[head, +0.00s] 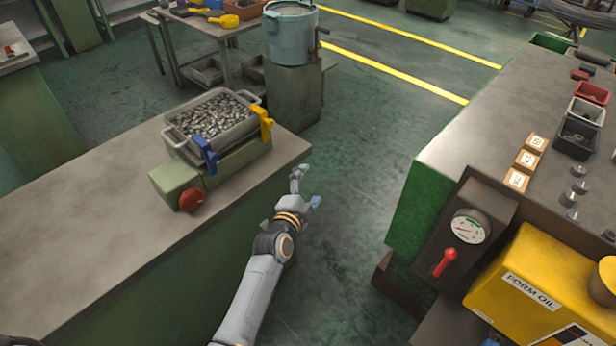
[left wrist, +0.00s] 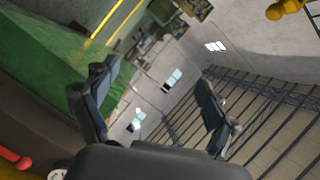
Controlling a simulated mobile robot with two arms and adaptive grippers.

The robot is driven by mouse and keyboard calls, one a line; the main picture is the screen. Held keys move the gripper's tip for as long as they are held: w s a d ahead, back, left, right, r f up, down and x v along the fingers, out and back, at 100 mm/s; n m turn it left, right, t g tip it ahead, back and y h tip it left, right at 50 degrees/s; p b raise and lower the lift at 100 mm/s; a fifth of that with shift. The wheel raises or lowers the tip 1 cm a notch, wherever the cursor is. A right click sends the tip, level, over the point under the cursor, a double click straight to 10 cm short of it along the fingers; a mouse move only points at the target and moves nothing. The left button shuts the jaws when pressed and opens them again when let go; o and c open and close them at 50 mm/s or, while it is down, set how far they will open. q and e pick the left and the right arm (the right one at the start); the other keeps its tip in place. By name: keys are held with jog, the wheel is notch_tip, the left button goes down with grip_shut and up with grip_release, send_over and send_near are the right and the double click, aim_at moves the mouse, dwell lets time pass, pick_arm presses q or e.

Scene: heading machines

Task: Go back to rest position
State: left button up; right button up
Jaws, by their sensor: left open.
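My left arm comes in from the bottom of the head view. Its gripper (head: 305,187) is in the air over the green floor between the two benches, apart from both. In the left wrist view the two fingers of the left gripper (left wrist: 155,98) stand wide apart with nothing between them. My right gripper does not show in either view.
A tray of metal parts (head: 166,134) sits on the left bench (head: 85,222), with blue and yellow clamps. The green machine (head: 425,205) on the right carries a gauge (head: 470,227), a red lever (head: 444,263) and a yellow oil can (head: 530,275). Floor between is clear.

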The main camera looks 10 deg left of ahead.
pick_arm(q)
jog(key=shift+s+d+f+m+g, duration=0.1)
jog(key=shift+d+f+m+g, duration=0.25)
jog(key=shift+m, duration=0.25)
jog(key=s+a+f+n+g, duration=0.2)
jog(key=s+f+g, duration=0.1)
jog(key=s+f, duration=0.65)
jog(key=s+a+f+n+g+y, duration=0.1)
jog(key=s+f+n+g, duration=0.15)
jog(key=s+f, duration=0.65)
jog(key=s+a+f+n+g, duration=0.2)
jog(key=s+f+n, duration=0.15)
jog(key=f, duration=0.95)
jog(key=s+a+f+n+g, duration=0.2)
jog(key=s+a+f, duration=0.1)
jog(key=s, duration=0.8)
jog(key=s+a+f+n+g+y, duration=0.1)
jog(key=s+a+f+n+g, duration=0.1)
jog(key=s+f, duration=0.4)
jog(key=s+a+f+n+g+y+b, duration=0.1)
jog(key=s+a+f, duration=0.3)
jog(key=s, duration=1.1)
jog(key=shift+s+a+f+n+g, duration=0.3)
jog(key=shift+n+g, duration=0.2)
jog(key=shift+g, duration=0.3)
